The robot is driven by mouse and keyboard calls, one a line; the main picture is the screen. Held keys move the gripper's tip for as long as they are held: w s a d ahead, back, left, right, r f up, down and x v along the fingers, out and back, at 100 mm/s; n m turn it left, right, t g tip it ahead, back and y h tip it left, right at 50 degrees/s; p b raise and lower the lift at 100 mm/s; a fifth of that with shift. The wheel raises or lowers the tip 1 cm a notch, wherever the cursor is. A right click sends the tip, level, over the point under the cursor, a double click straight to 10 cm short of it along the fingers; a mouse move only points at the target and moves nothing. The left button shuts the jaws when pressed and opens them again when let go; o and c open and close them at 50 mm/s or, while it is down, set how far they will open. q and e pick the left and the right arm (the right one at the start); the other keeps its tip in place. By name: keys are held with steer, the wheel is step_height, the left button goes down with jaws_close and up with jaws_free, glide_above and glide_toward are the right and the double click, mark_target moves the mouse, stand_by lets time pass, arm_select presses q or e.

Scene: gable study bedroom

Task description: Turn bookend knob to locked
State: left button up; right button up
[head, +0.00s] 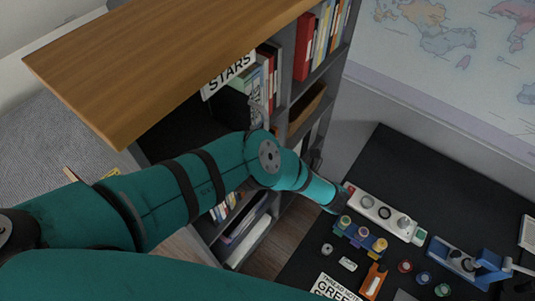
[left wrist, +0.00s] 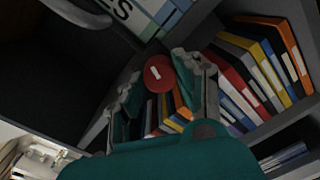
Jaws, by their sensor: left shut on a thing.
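A red round bookend knob (left wrist: 158,73) with a short white mark shows in the left wrist view, in front of the bookcase shelves. The white mark runs slightly tilted from upright. My left gripper (left wrist: 160,78) has a finger on each side of the knob and is shut on it. In the head view, my left arm reaches to the bookcase (head: 285,112); its own links hide the knob and most of the gripper there. No locked label can be read. My right gripper is in neither view.
Books (left wrist: 262,75) stand on the shelf right of the knob. A wooden top (head: 150,60) overhangs at upper left. A black desk (head: 400,165) at right holds a white panel (head: 385,213), several coloured knobs and a blue device (head: 465,262).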

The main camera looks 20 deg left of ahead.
arm_select(q)
steer(key=shift+r+m+g, duration=0.15)
steer(key=shift+m+g, duration=0.15)
steer(key=shift+m, duration=6.4)
steer(key=o, duration=1.2)
steer(key=shift+c, duration=0.2)
